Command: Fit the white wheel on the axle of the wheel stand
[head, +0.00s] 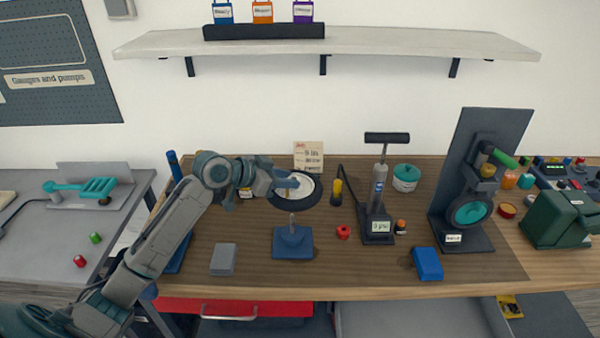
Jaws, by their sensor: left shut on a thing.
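The white wheel (307,184), a white disc with a black tyre, is at the back middle of the bench. My left gripper (287,183) reaches in from the left and is shut on the wheel at its left side, covering part of it. I cannot tell whether the wheel is clear of the bench top. The wheel stand (293,243), a blue block with a short upright grey axle, stands nearer the front edge. Its axle is bare, and the wheel is behind it, apart from it. My right gripper is not in view.
A floor pump (379,195) stands right of the wheel, with a yellow-and-black tool (337,191) between. A red part (343,232) lies right of the stand, a grey block (223,259) to its left, a blue box (427,263) further right. A small sign (308,156) stands behind.

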